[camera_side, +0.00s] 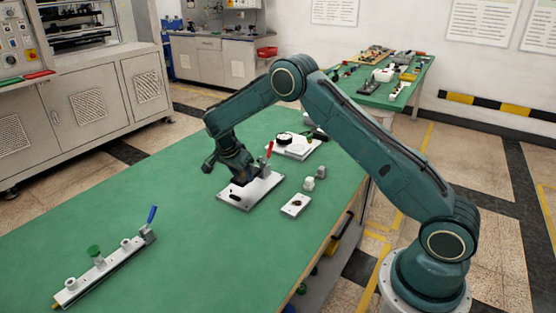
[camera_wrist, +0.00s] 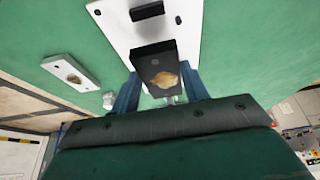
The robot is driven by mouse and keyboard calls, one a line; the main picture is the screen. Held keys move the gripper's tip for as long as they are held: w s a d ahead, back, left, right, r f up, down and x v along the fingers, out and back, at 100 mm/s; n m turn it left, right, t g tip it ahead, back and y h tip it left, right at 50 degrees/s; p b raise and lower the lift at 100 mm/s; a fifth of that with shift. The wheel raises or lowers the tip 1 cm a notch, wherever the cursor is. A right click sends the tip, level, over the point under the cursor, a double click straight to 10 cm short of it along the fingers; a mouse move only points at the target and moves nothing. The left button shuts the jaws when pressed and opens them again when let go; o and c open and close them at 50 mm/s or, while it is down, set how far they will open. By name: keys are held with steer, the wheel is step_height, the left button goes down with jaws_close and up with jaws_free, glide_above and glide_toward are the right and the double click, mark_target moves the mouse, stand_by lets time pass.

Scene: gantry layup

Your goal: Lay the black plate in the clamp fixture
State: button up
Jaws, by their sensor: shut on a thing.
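My gripper (camera_side: 241,178) is low over a white base plate (camera_side: 262,193) on the green table in the side view. In the wrist view my gripper's two blue-green fingers (camera_wrist: 160,72) are shut on the black plate (camera_wrist: 149,62), a dark block with a tan oval patch on its face. The held plate overlaps the white base plate (camera_wrist: 112,22) in this view; I cannot tell whether they touch. A dark rectangle (camera_wrist: 146,11) shows on the base plate beyond it. A red lever (camera_side: 269,149) stands just behind my gripper in the side view; its mount is hidden.
A long white rail with a blue lever (camera_side: 100,272) lies at front left. The table's left middle is clear.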

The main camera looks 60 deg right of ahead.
mark_target(240, 179)
steer(key=shift+f, duration=2.1)
steer(key=shift+f, duration=0.1)
steer(key=o, duration=1.2)
steer(key=v, duration=1.2)
